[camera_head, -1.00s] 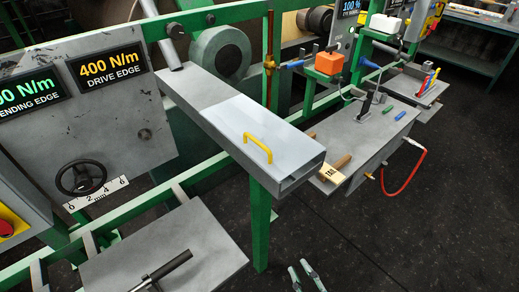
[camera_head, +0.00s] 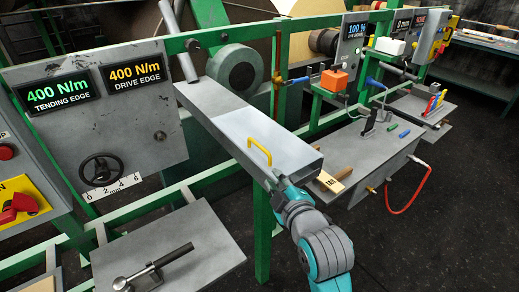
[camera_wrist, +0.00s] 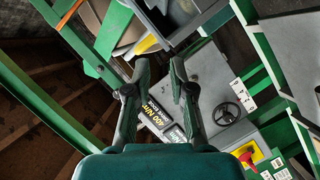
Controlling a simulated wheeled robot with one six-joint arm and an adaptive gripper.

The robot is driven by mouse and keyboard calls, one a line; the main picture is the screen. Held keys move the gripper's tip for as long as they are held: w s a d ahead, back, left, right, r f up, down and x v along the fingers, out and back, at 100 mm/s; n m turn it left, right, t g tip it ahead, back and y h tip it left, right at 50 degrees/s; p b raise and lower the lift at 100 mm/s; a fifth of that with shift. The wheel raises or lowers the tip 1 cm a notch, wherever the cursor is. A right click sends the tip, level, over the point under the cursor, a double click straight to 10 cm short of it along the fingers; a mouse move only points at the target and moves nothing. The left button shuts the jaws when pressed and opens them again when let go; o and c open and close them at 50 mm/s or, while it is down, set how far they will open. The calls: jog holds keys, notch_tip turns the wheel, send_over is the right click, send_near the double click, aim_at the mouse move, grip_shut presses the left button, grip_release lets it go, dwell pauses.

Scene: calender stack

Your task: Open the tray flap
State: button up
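The tray flap (camera_head: 284,142) is a pale grey panel lying flat and shut on top of the long grey tray (camera_head: 215,98). A yellow arched handle (camera_head: 259,150) stands on it. In the head view my gripper (camera_head: 270,184) is beside the tray's near edge, just below the handle; its fingertips are hard to make out there. In the wrist view my gripper (camera_wrist: 160,70) has its two fingers apart with nothing between them. A yellow bar, probably the handle (camera_wrist: 146,44), shows just beyond the fingertips. I cannot tell if anything touches.
A green frame rail (camera_head: 150,47) runs behind the tray. A lower grey shelf (camera_head: 205,240) with a lever handle stands at the lower left. A grey bench (camera_head: 375,150) with a wooden-handled tool stands to the right. The dark floor (camera_head: 440,235) at the lower right is clear.

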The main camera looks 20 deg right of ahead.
aim_at(261, 149)
jog(key=shift+n, duration=0.5)
jog(key=w, duration=0.4)
jog(key=w+r, duration=0.1)
jog(key=w, duration=0.8)
jog(key=shift+r, duration=0.15)
grip_shut()
